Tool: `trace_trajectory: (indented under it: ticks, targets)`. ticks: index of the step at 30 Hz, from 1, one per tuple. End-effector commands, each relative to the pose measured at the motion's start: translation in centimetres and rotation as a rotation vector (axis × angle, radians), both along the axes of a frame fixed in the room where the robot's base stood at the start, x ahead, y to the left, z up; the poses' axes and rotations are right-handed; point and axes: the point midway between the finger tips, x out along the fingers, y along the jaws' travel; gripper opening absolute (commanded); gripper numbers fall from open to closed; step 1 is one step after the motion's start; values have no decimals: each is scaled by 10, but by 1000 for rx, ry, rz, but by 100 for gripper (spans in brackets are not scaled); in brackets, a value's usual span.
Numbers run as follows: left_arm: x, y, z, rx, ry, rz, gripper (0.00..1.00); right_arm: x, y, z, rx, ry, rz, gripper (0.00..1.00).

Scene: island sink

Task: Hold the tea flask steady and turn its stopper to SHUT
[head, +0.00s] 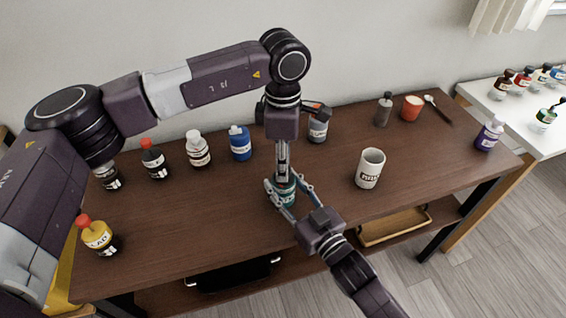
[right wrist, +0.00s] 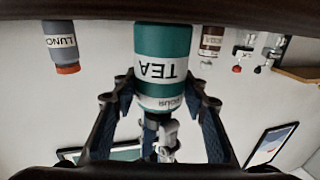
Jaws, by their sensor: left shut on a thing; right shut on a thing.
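The teal tea flask (head: 287,199) stands upright near the middle of the brown table. It also shows upside down in the right wrist view (right wrist: 163,50), with a white TEA label. My right gripper (head: 287,188) comes in from the lower right, its two fingers shut around the flask's sides. My left gripper (head: 283,172) points straight down from above and is shut at the flask's top, where the stopper sits. The left fingers hide the stopper, so its turn position cannot be read. The left gripper's tip also shows below the flask in the right wrist view (right wrist: 166,135).
A white mug (head: 369,168) stands to the right of the flask. A blue bottle (head: 240,143), a white-capped bottle (head: 198,150) and other bottles line the back and left. A red cup (head: 411,108) and a purple bottle (head: 489,134) stand farther right. The table's front left is mostly clear.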

Motion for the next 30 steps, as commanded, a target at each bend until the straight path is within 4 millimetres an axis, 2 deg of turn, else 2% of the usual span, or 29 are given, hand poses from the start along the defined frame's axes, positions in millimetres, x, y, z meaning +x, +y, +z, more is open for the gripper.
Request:
trace_trajectory:
  ticks: [18, 30]
  targets:
    - [0, 0, 1, -2, -1, 579, 1, 0, 0, 0, -1, 1, 0, 13]
    - [0, -1, 1, -3, -2, 855, 1, 0, 0, 0, -1, 1, 1, 13]
